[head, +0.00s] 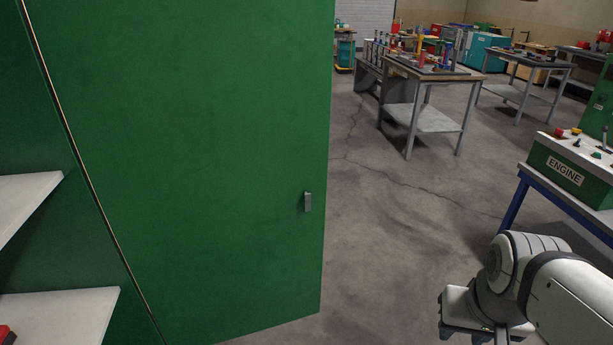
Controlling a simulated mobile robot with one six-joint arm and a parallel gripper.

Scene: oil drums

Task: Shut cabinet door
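The green cabinet door (200,150) stands open and fills the left and middle of the head view. A small grey handle (308,201) is near its right, free edge. The hinge-side seam runs down its left side. Left of it is the open cabinet's green inside (50,110) with white shelves (60,318). My gripper (478,335) is at the bottom right, right of the door and apart from it. Its lower end is cut off by the frame edge, so I cannot tell whether its fingers are open or shut.
A blue-framed table (515,200) with a green ENGINE box (570,175) stands close on the right. A grey workbench (428,78) with tools stands farther back, with more benches behind. Cracked concrete floor (390,215) is clear between door and tables. A red object (6,335) shows on the lower shelf.

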